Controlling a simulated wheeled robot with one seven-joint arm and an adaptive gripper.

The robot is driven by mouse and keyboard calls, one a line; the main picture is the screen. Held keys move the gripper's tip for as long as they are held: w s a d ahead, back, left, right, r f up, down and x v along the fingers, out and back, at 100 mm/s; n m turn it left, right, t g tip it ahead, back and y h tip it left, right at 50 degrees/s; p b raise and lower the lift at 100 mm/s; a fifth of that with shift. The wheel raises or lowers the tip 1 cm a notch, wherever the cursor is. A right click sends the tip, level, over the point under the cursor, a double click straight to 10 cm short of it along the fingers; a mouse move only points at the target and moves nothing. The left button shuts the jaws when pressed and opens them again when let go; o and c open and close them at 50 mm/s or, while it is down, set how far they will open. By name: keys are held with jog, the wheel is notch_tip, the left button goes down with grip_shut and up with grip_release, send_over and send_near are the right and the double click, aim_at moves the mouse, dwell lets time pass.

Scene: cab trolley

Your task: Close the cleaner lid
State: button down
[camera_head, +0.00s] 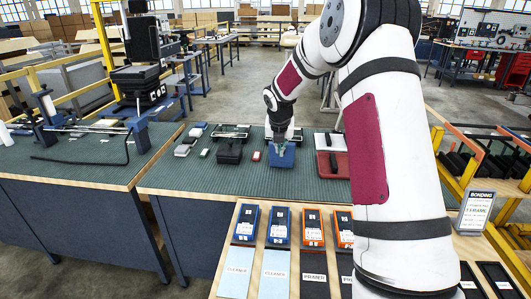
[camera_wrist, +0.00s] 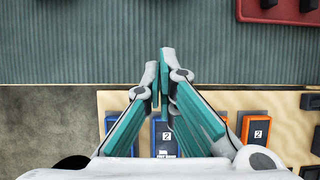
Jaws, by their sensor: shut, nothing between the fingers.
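Two blue boxes (camera_head: 246,222) (camera_head: 279,225) with dark tops stand on the front wooden table, behind light-blue cards (camera_head: 237,274) lettered CLEANER. Their blue bodies also show in the wrist view (camera_wrist: 112,122), one of them (camera_wrist: 165,137) partly hidden behind the fingers. I cannot make out a separate lid or whether it is open. My gripper (camera_head: 283,146) has teal fingers (camera_wrist: 160,65) that are shut and empty. In the wrist view the fingertips overlap the edge of the green mat. In the head view they overlap a blue tray (camera_head: 281,159) on that mat.
Two orange boxes (camera_head: 313,226) (camera_head: 345,228) stand right of the blue ones, behind dark PRIMER cards. A red tray (camera_head: 333,165) and a black case (camera_head: 230,153) are on the green mat (camera_head: 190,173). A BONDING sign (camera_head: 476,212) stands at right. My arm hides part of the table.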

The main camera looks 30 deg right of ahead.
jog(key=w+d+f, duration=0.4)
jog(key=w+f, duration=0.3)
jog(key=f, duration=0.1)
jog(key=shift+d+f, duration=0.2)
jog(key=shift+d, duration=0.05)
jog(key=shift+r, duration=0.1)
dwell(0.4)
jog(key=shift+w+d+r, duration=0.1)
jog(key=shift+w+r, duration=0.1)
jog(key=shift+r, duration=0.1)
